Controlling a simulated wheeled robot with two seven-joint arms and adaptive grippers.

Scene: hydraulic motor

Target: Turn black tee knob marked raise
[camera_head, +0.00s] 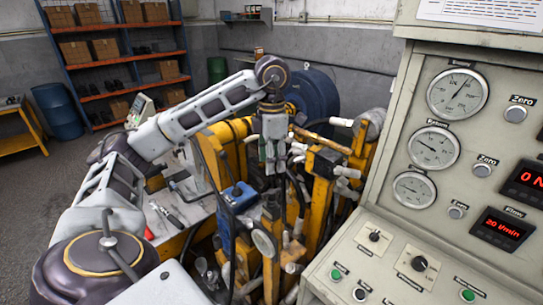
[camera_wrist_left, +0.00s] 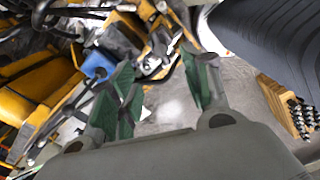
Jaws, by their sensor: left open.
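My left gripper (camera_head: 271,165) hangs over the yellow machinery, left of the control panel. In the left wrist view its two green-padded fingers (camera_wrist_left: 163,88) are spread, with nothing between them. No label reading "raise" is legible, so I cannot tell which knob is the tee knob. Two small black knobs show on the panel's lower desk: one upper left (camera_head: 375,236) and one lower right (camera_head: 419,263). My left gripper is well apart from both. A blue box (camera_head: 238,196) with a dark knob on top stands below left of the gripper. My right gripper is not in view.
The grey control panel (camera_head: 398,150) with gauges and red displays fills the right side. Yellow frames (camera_head: 321,190), hoses and pipes crowd the space under the gripper. Shelves with boxes (camera_head: 75,50) and a blue barrel (camera_head: 58,110) stand behind. Open floor lies at left.

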